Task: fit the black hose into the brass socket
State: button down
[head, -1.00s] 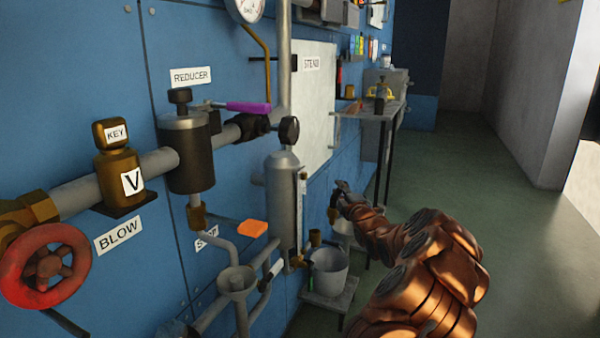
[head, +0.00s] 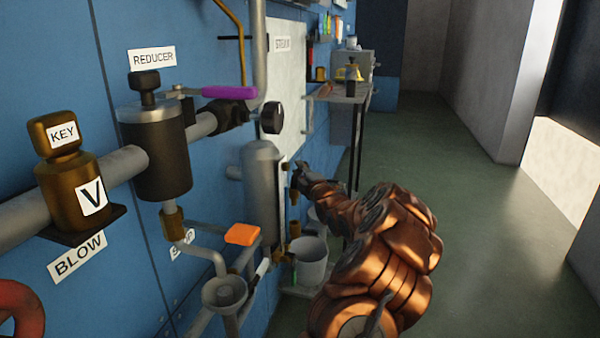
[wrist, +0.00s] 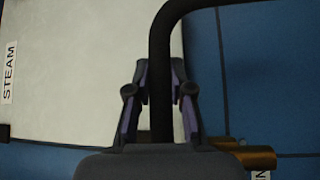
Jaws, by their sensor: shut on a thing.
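My gripper (wrist: 160,98) is shut on the black hose (wrist: 160,60), which runs up between the fingers in the wrist view and bends right at the top edge. The hose's ends are out of that view. Brass pieces (wrist: 255,158) stick out at the lower right, apart from the fingers; I cannot tell whether one is the socket. In the head view my gripper (head: 302,176) is small, right of the grey cylinder, and the hose cannot be made out. A brass fitting (head: 295,229) stands below it, by the bucket.
The blue wall carries pipes, the REDUCER vessel (head: 155,150), the grey cylinder (head: 262,190) and a funnel (head: 224,292). A grey bucket (head: 310,265) stands low under my arm. A shelf table (head: 350,92) is farther back. The green floor to the right is clear.

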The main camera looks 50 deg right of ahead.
jog(key=shift+f+b, duration=1.9)
jog(key=shift+f, duration=1)
jog(key=shift+b, duration=0.95)
jog(key=shift+f+b, duration=1.35)
jog(key=shift+f, duration=0.65)
jog(key=c, duration=1)
grip_release()
jog(key=shift+o, duration=0.2)
jog(key=shift+s, duration=0.1)
jog(key=v, duration=1.2)
jog(key=shift+r, duration=0.1)
